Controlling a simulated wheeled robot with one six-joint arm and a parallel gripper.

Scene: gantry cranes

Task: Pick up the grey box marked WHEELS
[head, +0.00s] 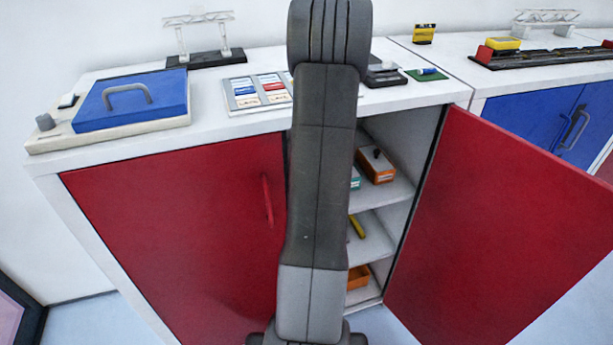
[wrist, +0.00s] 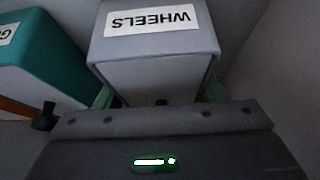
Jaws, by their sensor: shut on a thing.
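The grey box marked WHEELS (wrist: 155,65) fills the upper middle of the wrist view, its label upside down. My gripper (wrist: 155,100) is shut on it, with greenish finger parts showing at both sides of the box. The fingertips are hidden behind the box. In the head view my own arm covers the left part of the open cupboard, and neither my gripper nor the grey box shows there. I cannot tell whether the box rests on a shelf or is lifted.
A teal box (wrist: 40,55) stands beside the grey box. The right red door (head: 500,215) is open; the left red door (head: 190,230) is shut. An orange box (head: 376,166) stands on the upper shelf (head: 393,192). A yellow object (head: 357,227) lies lower.

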